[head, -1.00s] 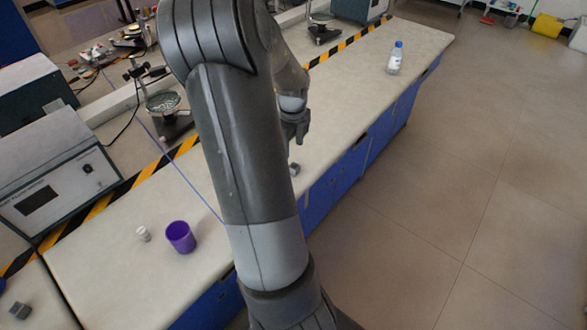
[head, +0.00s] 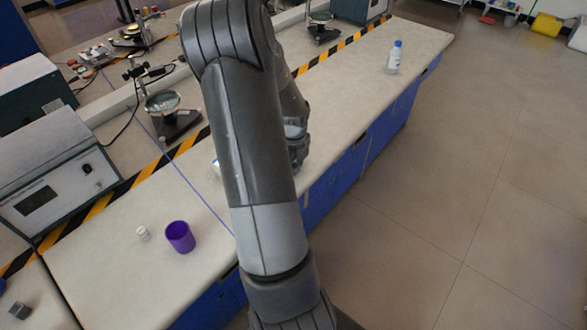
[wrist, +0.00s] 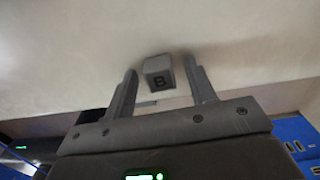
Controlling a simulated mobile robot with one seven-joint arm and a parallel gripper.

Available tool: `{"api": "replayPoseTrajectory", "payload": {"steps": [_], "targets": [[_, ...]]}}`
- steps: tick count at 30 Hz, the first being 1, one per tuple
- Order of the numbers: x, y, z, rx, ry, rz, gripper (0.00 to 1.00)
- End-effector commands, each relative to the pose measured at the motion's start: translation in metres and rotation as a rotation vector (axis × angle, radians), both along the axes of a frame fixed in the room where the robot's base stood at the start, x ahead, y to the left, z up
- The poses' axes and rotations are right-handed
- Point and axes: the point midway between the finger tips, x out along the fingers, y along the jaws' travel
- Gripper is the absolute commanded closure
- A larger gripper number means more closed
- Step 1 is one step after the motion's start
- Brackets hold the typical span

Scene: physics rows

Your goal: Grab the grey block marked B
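The grey block marked B (wrist: 159,72) sits on the pale bench top in the wrist view, its letter facing the camera. My gripper (wrist: 162,84) is open, with one finger to the left of the block and one to the right. The block lies at about the level of the fingertips, between them, with a gap on each side. In the head view my gripper (head: 297,152) is low over the bench near its front edge, partly behind my arm. The block is hidden there.
A purple cup (head: 180,237) and a small white container (head: 143,233) stand on the bench at left. Another grey block (head: 19,310) lies at the lower left. A bottle with a blue cap (head: 394,57) stands at the far end. Blue cabinets (head: 335,200) front the bench.

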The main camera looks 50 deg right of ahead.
Motion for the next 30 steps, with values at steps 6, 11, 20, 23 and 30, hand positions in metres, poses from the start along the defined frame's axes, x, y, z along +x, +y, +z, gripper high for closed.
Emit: {"api": "replayPoseTrajectory", "payload": {"steps": [6, 11, 20, 23, 30], "targets": [[0.000, 0.000, 0.000, 0.000, 0.000, 0.000, 0.68], [0.000, 0.000, 0.000, 0.000, 0.000, 0.000, 0.81], [0.000, 0.000, 0.001, 0.000, 0.000, 0.000, 0.96], [0.000, 0.000, 0.001, 0.000, 0.000, 0.000, 0.96], [0.001, 0.000, 0.015, -0.002, -0.002, 0.001, 0.96]]}}
